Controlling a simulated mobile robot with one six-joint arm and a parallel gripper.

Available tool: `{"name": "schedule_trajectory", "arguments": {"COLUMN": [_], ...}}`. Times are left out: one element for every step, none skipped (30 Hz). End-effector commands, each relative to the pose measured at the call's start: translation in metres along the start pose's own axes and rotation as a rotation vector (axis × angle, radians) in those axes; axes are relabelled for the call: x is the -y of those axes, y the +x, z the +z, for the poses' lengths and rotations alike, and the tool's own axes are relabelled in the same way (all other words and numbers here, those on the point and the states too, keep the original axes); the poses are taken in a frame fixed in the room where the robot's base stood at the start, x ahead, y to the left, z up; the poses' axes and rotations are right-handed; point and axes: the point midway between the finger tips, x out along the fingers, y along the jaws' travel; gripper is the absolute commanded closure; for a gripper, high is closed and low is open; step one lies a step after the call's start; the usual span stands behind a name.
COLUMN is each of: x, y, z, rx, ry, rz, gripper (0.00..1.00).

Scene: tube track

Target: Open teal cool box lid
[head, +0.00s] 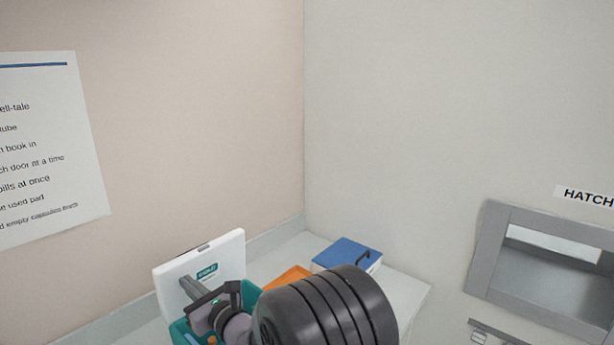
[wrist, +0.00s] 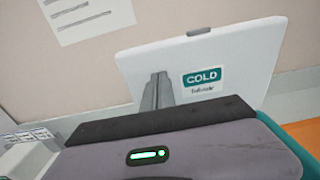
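The teal cool box (head: 250,292) stands on the counter at the bottom of the head view, mostly hidden behind my arm. Its white lid (head: 225,256) stands raised and tilted back, with a teal label on its inner face. In the wrist view the lid (wrist: 222,50) fills the upper middle, its label reads COLD, and a strip of the teal box (wrist: 275,125) shows at the right. My gripper (head: 188,284) is in front of the lid's inner face. Its grey fingers (wrist: 158,78) look closed together with nothing between them. I cannot tell whether they touch the lid.
An orange box (head: 287,277) and a blue-topped box (head: 346,253) with a dark handle stand to the right of the cool box. Walls meet behind the counter (head: 405,290). A grey hatch (head: 540,265) is in the right wall. A notice (head: 45,150) hangs at the left.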

Motion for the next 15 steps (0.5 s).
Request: {"name": "schedule_trajectory", "arguments": {"x": [0.0,0.0,0.0,0.0,0.0,0.0,0.0,0.0,0.0,0.0,0.0,0.0,0.0,0.0,0.001], "y": [0.002,0.004,0.007,0.009,0.011,0.014,0.016,0.018,0.021,0.023,0.024,0.025,0.024,0.022,0.018], "z": [0.001,0.001,0.001,0.002,0.002,0.003,0.003,0.003,0.003,0.003,0.003,0.003,0.003,0.002,0.002], "rx": [0.0,0.0,-0.001,0.0,0.001,0.001,0.0,0.0,0.0,0.0,0.0,0.001,0.001,0.0,-0.001], "ry": [0.0,-0.001,-0.001,0.0,0.0,-0.001,-0.001,-0.001,-0.001,0.0,0.0,0.0,0.0,0.0,0.0], "rz": [0.0,0.0,0.001,0.0,0.0,0.0,0.0,0.0,0.0,0.0,0.0,0.0,0.0,-0.001,-0.001], "gripper": [1.0,1.0,1.0,1.0,1.0,1.0,1.0,1.0,1.0,1.0,1.0,1.0,1.0,1.0,1.0]}}
